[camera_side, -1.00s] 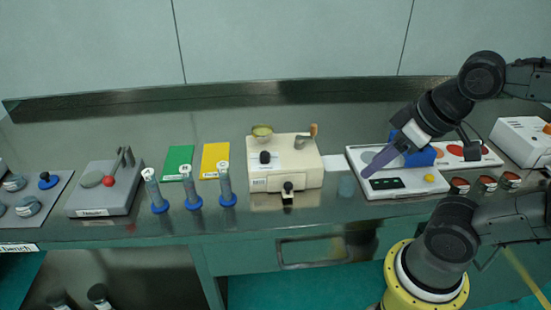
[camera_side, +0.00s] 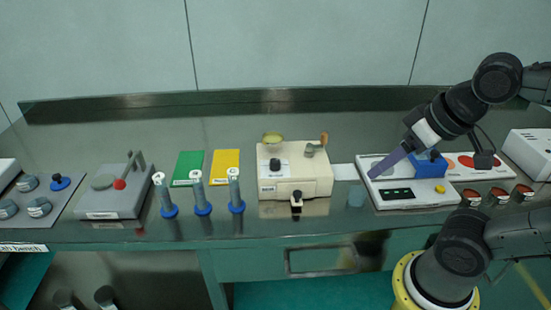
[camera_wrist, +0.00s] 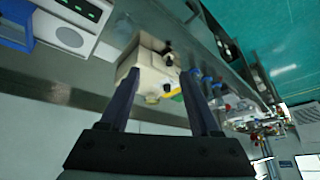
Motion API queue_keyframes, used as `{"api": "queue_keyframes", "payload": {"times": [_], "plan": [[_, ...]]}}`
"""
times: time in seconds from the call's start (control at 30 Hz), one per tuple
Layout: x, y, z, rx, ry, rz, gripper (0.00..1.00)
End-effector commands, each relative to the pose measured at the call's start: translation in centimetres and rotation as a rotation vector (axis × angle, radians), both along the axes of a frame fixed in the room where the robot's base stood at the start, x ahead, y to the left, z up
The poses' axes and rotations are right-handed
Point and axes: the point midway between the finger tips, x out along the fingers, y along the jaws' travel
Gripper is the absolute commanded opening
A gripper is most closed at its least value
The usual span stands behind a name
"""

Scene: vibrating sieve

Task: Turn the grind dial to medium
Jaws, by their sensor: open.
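The cream grinder box (camera_side: 320,180) stands near the middle of the bench in the side view, with a black dial (camera_side: 275,163) on its top and a black knob (camera_side: 297,197) low on its front. The cream box also shows in the wrist view (camera_wrist: 150,68), ahead of and between my fingers. My gripper (camera_side: 375,174) is right of the box in the side view, over the left part of a white panel. It is open and empty, with its two fingers (camera_wrist: 158,75) apart in the wrist view. The dial's setting is too small to read.
The white panel (camera_side: 408,205) carries a dark display, a yellow button and a blue block (camera_side: 428,165). Left of the grinder are green (camera_side: 187,167) and yellow (camera_side: 225,166) cards, several blue-based cylinders (camera_side: 200,190) and a grey device (camera_side: 115,200).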

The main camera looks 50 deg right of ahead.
Motion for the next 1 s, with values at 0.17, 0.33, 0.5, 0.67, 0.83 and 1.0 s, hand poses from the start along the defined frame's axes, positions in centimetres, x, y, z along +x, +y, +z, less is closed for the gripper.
{"api": "queue_keyframes", "payload": {"times": [0.17,0.33,0.5,0.67,0.83,1.0], "plan": [[4.5,-0.9,3.8,0.046,-0.010,-0.194,0.63],[10.8,-0.8,5.8,0.063,0.010,-0.342,0.63],[17.3,0.6,5.3,0.045,0.042,-0.421,0.63],[21.2,2.5,2.9,-0.001,0.090,-0.393,0.63],[21.7,3.5,0.8,-0.021,0.133,-0.366,0.63],[22.2,3.2,-0.6,-0.021,0.133,-0.366,0.63]]}}
